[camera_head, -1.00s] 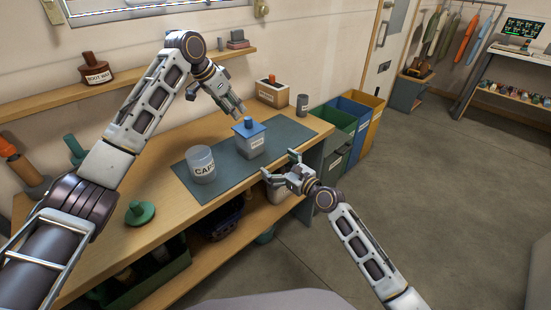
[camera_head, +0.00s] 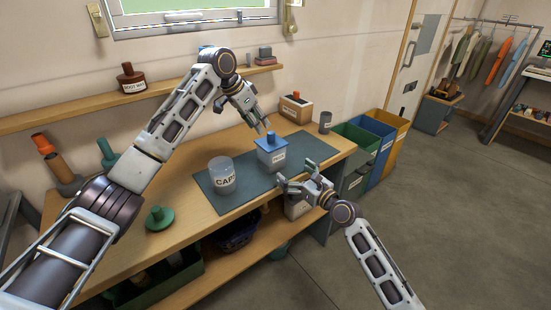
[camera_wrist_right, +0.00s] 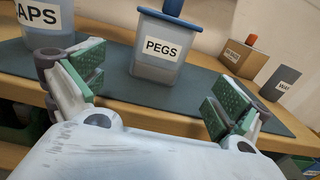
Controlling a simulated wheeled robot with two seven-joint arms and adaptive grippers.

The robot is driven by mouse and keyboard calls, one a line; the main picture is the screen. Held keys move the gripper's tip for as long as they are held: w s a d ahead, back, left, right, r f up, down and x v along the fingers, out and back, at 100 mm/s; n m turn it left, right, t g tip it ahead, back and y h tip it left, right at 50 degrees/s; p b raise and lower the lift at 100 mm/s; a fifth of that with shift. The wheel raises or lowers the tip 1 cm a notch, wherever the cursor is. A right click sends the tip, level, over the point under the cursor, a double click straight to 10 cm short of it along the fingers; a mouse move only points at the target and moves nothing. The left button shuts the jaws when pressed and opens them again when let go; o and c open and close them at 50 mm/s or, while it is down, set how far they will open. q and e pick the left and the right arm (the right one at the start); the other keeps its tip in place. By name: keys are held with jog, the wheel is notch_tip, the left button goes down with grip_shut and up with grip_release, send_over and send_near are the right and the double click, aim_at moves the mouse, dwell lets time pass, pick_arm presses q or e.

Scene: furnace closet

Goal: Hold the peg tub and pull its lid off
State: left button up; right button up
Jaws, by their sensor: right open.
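The peg tub (camera_head: 272,158) is a pale grey-blue box labelled PEGS, upright on the dark mat (camera_head: 222,205). Its blue lid (camera_head: 262,145) with a raised knob sits on top. In the right wrist view the tub (camera_wrist_right: 155,72) stands ahead, between and beyond my fingers. My left gripper (camera_head: 262,126) is just above the lid's knob, fingers pointing down and seemingly apart; contact with the knob cannot be made out. My right gripper (camera_head: 296,178) is open and empty at the bench's front edge, its green-padded fingers (camera_wrist_right: 158,95) spread towards the tub without touching it.
A clear CAPS tub (camera_head: 221,176) stands left of the peg tub. A labelled wooden box (camera_head: 294,108) and a grey cup (camera_head: 325,122) stand behind to the right. A green knobbed lid (camera_head: 159,218) lies on the bench (camera_head: 190,205). Colored bins stand beyond the right end.

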aim_at(271, 155)
jog(key=shift+x, duration=6.35)
jog(key=c, duration=1.1)
jog(key=o, duration=0.5)
jog(key=c, duration=0.5)
